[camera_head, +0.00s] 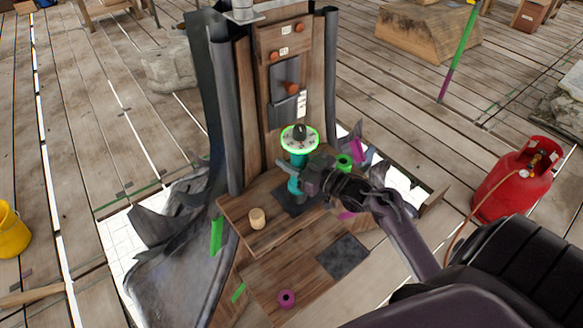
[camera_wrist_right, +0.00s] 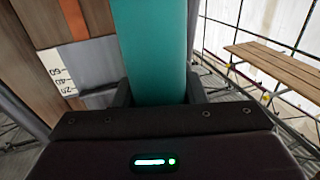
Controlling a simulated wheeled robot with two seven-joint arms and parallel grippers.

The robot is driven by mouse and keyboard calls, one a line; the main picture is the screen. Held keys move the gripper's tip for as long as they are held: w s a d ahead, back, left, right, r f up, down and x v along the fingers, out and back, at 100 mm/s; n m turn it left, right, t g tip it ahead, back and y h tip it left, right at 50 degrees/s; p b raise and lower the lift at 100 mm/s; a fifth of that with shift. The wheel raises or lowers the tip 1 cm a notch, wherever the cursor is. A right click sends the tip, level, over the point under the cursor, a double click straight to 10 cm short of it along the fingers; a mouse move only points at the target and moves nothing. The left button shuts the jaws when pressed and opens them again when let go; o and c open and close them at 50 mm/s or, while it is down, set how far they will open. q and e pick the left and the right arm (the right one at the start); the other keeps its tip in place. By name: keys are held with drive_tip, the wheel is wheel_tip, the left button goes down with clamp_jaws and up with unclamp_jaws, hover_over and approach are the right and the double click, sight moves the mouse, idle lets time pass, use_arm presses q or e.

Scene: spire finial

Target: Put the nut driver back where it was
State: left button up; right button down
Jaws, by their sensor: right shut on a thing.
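A teal upright cylinder (camera_head: 297,160), which looks like the nut driver, stands in front of the wooden post. My right gripper (camera_head: 297,177) is shut around it. In the right wrist view the teal shaft (camera_wrist_right: 150,50) rises between the fingers. A round white dial (camera_head: 299,144) with a green rim and a dark knob shows at its upper end. The lower end is just above or on a dark square pad (camera_head: 292,203) on the wooden shelf; I cannot tell if they touch. My left gripper is not in view.
A small wooden cup-like piece (camera_head: 257,218) stands on the shelf's left part. A green ring-like piece (camera_head: 344,161) is right of the tool. A second dark pad (camera_head: 343,257) and a magenta ring (camera_head: 286,298) lie on the lower step. A red gas cylinder (camera_head: 518,180) stands at right.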

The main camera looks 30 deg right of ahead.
drive_tip(key=shift+f, duration=1.75)
drive_tip(key=c, duration=0.9)
unclamp_jaws()
drive_tip(key=shift+s+f, duration=0.1)
drive_tip(key=b+v, duration=0.2)
drive_tip(key=v, duration=0.9)
drive_tip(key=s+a+f+m+g+h, duration=0.1)
drive_tip(key=s+a+f+g+h, duration=0.15)
drive_tip(key=f, duration=0.85)
drive_tip(key=s+a+f+m+g+h, duration=0.1)
drive_tip(key=s+f+m+g, duration=0.2)
drive_tip(key=f, duration=0.8)
drive_tip(key=s+a+f+g+h, duration=0.15)
drive_tip(key=s+f, duration=0.35)
drive_tip(key=f, duration=0.6)
drive_tip(key=s+a+f+n+g, duration=0.1)
drive_tip(key=s+a+f+g, duration=0.3)
drive_tip(key=s+f, duration=0.4)
drive_tip(key=s+a+f+n+g+h, duration=0.1)
drive_tip(key=s+a+f+g, duration=0.3)
drive_tip(key=s, duration=1.1)
wheel_tip(320, 180, down, 4)
drive_tip(key=shift+r+g+h, duration=0.1)
drive_tip(key=shift+g+h, duration=0.2)
drive_tip(key=shift+g, duration=0.2)
